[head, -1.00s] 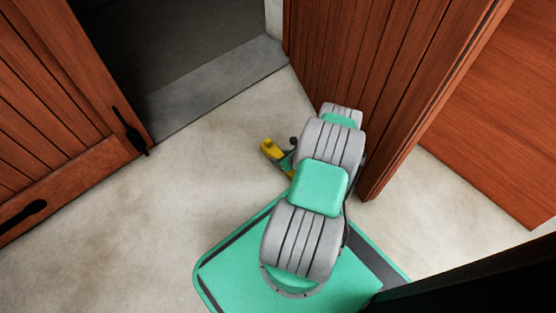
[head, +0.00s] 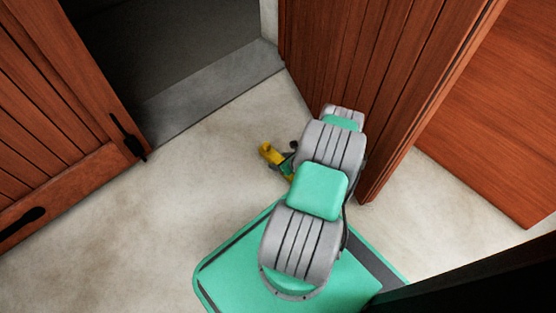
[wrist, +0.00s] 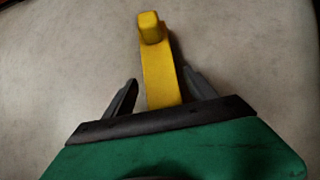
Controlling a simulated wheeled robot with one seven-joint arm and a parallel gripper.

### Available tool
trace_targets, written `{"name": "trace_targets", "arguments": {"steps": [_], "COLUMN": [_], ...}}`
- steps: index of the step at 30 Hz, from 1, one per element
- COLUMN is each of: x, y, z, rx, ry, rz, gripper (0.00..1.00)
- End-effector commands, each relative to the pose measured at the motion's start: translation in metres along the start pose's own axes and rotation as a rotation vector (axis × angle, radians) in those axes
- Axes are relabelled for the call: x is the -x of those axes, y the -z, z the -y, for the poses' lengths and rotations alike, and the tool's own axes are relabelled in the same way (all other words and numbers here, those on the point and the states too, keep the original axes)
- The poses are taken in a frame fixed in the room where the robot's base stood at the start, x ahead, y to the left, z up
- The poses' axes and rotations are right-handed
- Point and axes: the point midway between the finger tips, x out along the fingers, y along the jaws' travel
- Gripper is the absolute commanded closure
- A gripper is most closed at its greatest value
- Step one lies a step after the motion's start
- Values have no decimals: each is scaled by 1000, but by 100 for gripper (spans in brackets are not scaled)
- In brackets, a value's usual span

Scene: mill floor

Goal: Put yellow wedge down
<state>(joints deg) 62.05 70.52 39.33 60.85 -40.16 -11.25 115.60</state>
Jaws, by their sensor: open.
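The yellow wedge (wrist: 160,68) is in the middle of the wrist view, a long yellow piece with a raised block at its far end. Its near end lies between the two dark fingers of my gripper (wrist: 161,90). The fingers are apart, with a gap visible on each side of the wedge. Pale floor surrounds it; whether it rests fully on the floor is hard to tell. In the head view the wedge (head: 268,153) shows just left of my arm, and my gripper is mostly hidden behind the arm.
A wooden plank door (head: 340,80) stands close to the right of my arm. Another wooden door (head: 60,130) with black handles is at the left. Between them is a dark doorway with a grey threshold (head: 210,95). Pale floor (head: 130,220) is clear at the left.

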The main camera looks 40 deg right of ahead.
Motion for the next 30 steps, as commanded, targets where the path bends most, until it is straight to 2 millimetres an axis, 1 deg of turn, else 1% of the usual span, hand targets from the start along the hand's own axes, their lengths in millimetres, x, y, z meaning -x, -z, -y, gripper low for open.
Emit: {"name": "trace_targets", "arguments": {"steps": [1, 3, 6, 9, 12, 16, 17, 19, 20, 22, 23, 24, 26, 27, 29, 30], "x": [18, 38, 64, 85, 98, 104, 104, 105, 106, 112, 116, 123, 139, 152, 176, 194], "y": [-6, -6, -6, -5, -3, -2, -3, -13, -23, -59, -80, -109, -155, -184, -222, -245], "z": [2, 2, 1, 1, 0, 0, 0, 0, 1, -3, -7, -17, -40, -58, -88, -110], "rx": [-3, -4, -4, -5, -3, 1, 6, 62, 114, 306, 417, 582, 854, 1033, 1293, 1464], "ry": [3, 3, 3, 3, 1, 0, -1, -17, -31, -86, -117, -168, -251, -306, -385, -437], "rz": [0, 1, 0, 1, 1, 1, 1, -8, -17, -47, -62, -85, -115, -133, -151, -158], "gripper": [35, 35, 35, 35, 35, 35, 35, 35, 35, 35, 35, 35, 35, 35, 35, 35]}}
